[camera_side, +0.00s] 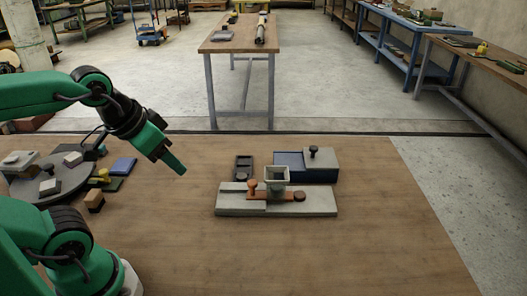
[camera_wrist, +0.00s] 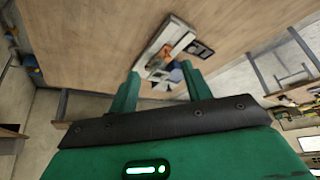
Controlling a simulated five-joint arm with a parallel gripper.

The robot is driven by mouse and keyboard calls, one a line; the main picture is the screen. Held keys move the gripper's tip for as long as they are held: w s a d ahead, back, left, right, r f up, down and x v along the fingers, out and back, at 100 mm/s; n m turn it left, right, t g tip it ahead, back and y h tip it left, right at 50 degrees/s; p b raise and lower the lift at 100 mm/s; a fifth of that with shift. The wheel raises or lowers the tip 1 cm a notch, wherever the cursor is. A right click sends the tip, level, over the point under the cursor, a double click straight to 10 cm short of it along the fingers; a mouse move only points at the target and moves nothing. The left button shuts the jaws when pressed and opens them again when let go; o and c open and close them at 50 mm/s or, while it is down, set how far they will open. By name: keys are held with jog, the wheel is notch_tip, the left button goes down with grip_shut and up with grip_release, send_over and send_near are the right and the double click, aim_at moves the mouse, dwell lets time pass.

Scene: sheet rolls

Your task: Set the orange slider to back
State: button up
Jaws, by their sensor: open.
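The orange slider (camera_side: 284,195) lies on a pale grey base (camera_side: 240,211) in the middle of the table. An upright orange knob (camera_side: 252,185) stands at its left, and a dark reddish round piece (camera_side: 299,196) sits at its right.
A blue box with a grey lid and dark knob (camera_side: 322,158) stands behind the base. A small dark tray (camera_side: 243,166) is beside it. A dark round board with several blocks (camera_side: 50,183) is at the left. The table front and right are clear.

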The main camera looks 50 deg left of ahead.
jog(key=shift+w, duration=0.1)
jog(key=g, duration=0.1)
send_near(252, 183)
jog(key=shift+w+f, duration=0.15)
dwell(0.4)
jog(key=shift+f, duration=0.1)
jog(key=shift+x, duration=3.8)
